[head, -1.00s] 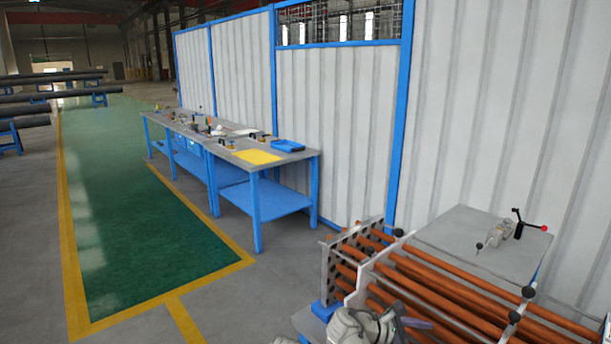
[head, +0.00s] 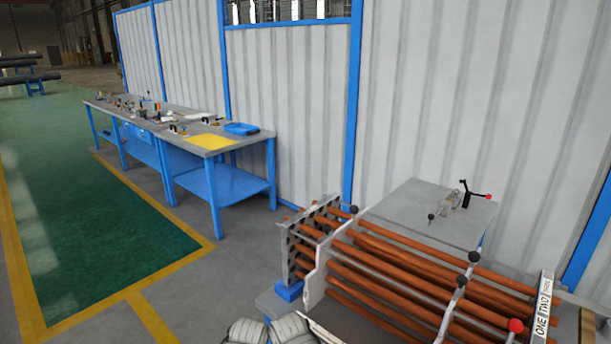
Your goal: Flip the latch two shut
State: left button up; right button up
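A label strip marked ONE, TWO and a third, hard-to-read word (head: 542,308) stands at the right end of the tube bundle (head: 400,268). Black ball knobs sit along the bundle's plates, one at the near right (head: 474,257) and one at the far left plate (head: 353,210). A red ball knob (head: 515,325) shows low at the right, near the label. I cannot tell which knob belongs to latch two, nor whether it is open or shut. Grey rounded parts of my arm show at the bottom edge; neither gripper's fingers are in view.
A grey side table (head: 400,211) behind the bundle carries a toggle clamp with a red-tipped handle (head: 488,197). A blue workbench (head: 215,180) with tools stands along the white wall. The green-painted floor (head: 90,250) at left is clear.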

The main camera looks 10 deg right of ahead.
aim_at(462, 280)
jog(key=k+l+z, duration=0.1)
jog(key=z, duration=0.3)
jog(key=k+l+z, duration=0.1)
jog(key=z, duration=0.25)
jog(key=k+l+z, duration=0.1)
jog(key=z, duration=0.3)
jog(key=l, duration=0.1)
